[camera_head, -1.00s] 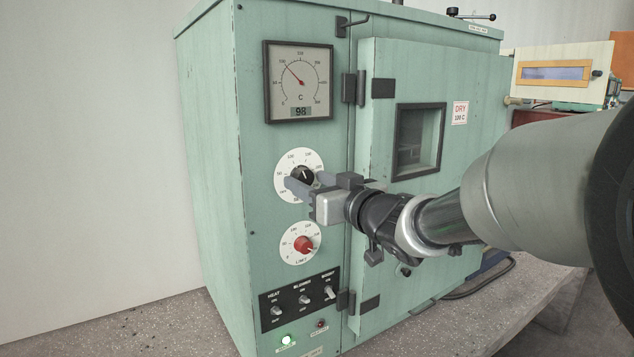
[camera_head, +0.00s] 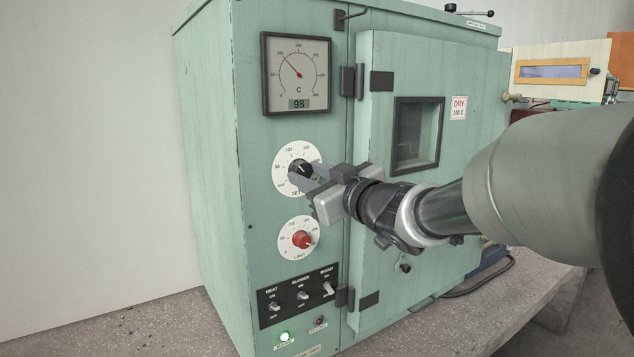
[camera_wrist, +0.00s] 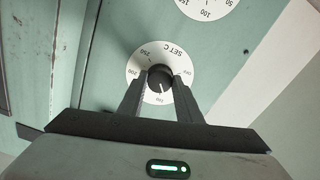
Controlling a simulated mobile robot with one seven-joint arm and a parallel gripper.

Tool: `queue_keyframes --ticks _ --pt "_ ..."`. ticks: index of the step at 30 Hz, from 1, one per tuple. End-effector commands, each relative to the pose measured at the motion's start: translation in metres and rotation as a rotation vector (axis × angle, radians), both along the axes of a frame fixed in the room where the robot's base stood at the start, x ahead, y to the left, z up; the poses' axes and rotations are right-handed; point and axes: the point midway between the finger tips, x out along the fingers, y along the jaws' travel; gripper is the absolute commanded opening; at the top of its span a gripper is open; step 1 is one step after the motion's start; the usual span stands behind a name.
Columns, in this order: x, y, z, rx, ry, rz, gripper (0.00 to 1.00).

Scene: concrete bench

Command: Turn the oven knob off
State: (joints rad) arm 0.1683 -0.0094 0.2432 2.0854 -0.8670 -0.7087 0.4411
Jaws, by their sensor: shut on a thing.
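The oven (camera_head: 215,150) is a pale green cabinet. Its black SET C knob (camera_head: 299,168) sits on a white round dial on the front panel, and the knob also shows in the wrist view (camera_wrist: 159,76). My gripper (camera_head: 303,178) is shut on this knob, with one finger on each side of it. In the wrist view my gripper's two fingers (camera_wrist: 160,84) flank the knob, and its white pointer mark faces down the picture, toward the fingers' base. The fingers hide part of the dial. The gauge (camera_head: 297,74) above reads 98 on its small display.
A red LIMIT knob (camera_head: 303,239) lies close below my gripper. Below it is a black switch panel (camera_head: 298,292) and a lit green lamp (camera_head: 284,337). The oven door (camera_head: 425,200), with a window, is shut beside my wrist.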

Motion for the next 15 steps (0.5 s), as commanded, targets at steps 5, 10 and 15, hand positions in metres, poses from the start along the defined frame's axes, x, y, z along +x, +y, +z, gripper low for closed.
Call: queue_keyframes --ticks 5,10,15 --pt "0.0001 0.0004 -0.0023 -0.139 -0.098 0.001 0.09" --pt "0.0005 -0.0004 -0.0021 -0.275 -0.188 -0.001 0.09" --pt "0.0005 -0.0005 -0.0016 -0.408 -0.28 0.0 0.09"
